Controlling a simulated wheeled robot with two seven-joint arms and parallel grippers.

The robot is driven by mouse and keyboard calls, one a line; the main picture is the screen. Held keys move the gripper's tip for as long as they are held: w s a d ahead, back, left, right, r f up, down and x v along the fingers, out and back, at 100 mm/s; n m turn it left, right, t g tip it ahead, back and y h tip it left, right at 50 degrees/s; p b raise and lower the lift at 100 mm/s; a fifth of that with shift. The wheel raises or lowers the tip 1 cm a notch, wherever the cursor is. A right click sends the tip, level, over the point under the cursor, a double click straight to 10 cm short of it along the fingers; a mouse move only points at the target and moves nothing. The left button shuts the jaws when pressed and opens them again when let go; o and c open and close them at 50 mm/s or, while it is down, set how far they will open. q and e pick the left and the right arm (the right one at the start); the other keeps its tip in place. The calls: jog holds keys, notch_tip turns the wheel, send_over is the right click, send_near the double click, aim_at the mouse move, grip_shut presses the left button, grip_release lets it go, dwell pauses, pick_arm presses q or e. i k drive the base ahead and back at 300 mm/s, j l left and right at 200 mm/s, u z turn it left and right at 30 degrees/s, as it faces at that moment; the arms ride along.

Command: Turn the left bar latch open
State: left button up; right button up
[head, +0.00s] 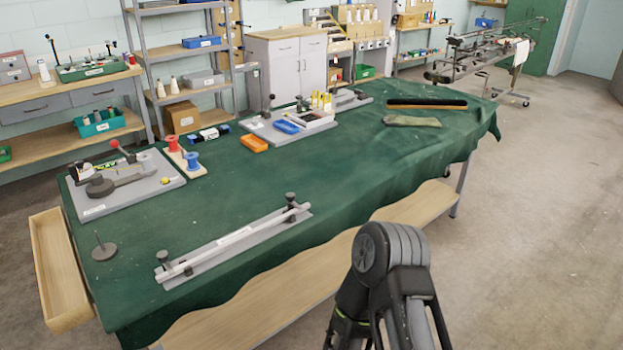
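A long grey bar fixture (235,242) lies near the front edge of the green-covered table, with a pale rod along it. The left bar latch (163,258) is a small dark knob on a post at the fixture's left end. A similar right latch (291,200) stands at the other end. The latch's turn position is too small to tell. Neither gripper shows in the head view. One of my dark arm links rises at the bottom, right of the fixture, and does not touch it.
A dark disc with a pin (104,249) stands left of the fixture. A grey board with a red-knobbed device (120,183) and spools (190,160) are farther back. The green cloth (225,205) behind the fixture is clear.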

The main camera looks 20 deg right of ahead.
aim_at(290, 197)
jog(key=i+l, duration=0.1)
jog(key=l, duration=2.35)
jog(key=i+u, duration=0.05)
